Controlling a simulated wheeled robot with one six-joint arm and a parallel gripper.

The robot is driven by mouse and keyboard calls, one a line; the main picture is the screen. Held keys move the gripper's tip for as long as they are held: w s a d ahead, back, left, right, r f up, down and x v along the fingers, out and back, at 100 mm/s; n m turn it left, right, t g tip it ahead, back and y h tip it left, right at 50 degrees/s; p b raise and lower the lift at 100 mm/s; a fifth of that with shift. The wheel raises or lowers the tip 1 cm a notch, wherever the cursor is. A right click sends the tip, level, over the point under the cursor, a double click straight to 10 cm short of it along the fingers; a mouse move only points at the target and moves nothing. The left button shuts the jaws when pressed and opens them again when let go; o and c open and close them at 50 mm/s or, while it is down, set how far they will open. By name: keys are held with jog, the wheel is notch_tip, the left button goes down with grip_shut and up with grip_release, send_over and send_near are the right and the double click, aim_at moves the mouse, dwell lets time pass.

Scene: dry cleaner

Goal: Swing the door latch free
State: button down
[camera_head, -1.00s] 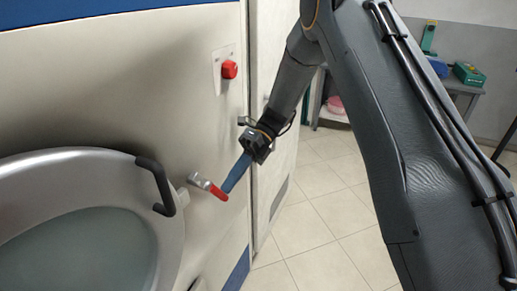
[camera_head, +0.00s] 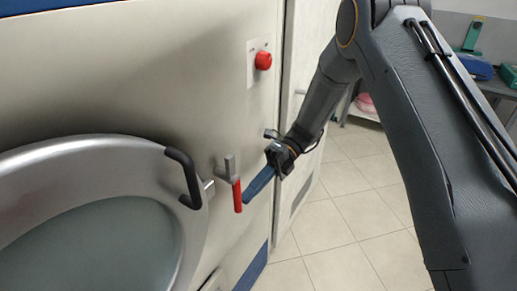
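The door latch (camera_head: 231,172) is a grey metal piece with a red handle (camera_head: 237,195), on the white machine front just right of the round door. The red handle points almost straight down. My gripper (camera_head: 250,197) has blue fingers and lies to the right of the red handle, with its tip close to it. I cannot tell whether they touch. The fingers show side-on as one blue bar, so the gap between them is hidden. The round door (camera_head: 95,150) has a silver rim and a black handle (camera_head: 184,178), and looks closed.
A red button (camera_head: 263,60) sits on a plate above the latch. A white panel (camera_head: 300,75) with a small lever stands behind my gripper. Tiled floor (camera_head: 345,215) is open to the right. A table with boxes (camera_head: 475,66) stands at the back right.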

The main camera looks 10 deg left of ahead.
jog(key=shift+s+f, duration=0.2)
jog(key=shift+s, duration=0.15)
jog(key=w+d+b, duration=0.5)
jog(key=w+d, duration=0.2)
jog(key=w, duration=0.5)
jog(key=shift+w+d, duration=0.2)
jog(key=shift+d, duration=0.1)
jog(key=shift+r, duration=0.1)
jog(key=s+d+n+t+h, duration=0.4)
jog(key=s+d+n+t, duration=0.2)
jog(key=d+n, duration=0.5)
jog(key=s+d+n+t+h, duration=0.3)
jog(key=s+d+n+t, duration=0.3)
jog(key=s+d+n, duration=0.4)
jog(key=d+n, duration=0.2)
jog(key=n, duration=0.1)
jog(key=shift+s+r+h, duration=0.3)
jog(key=shift+s+h, duration=0.05)
jog(key=shift+h, duration=0.05)
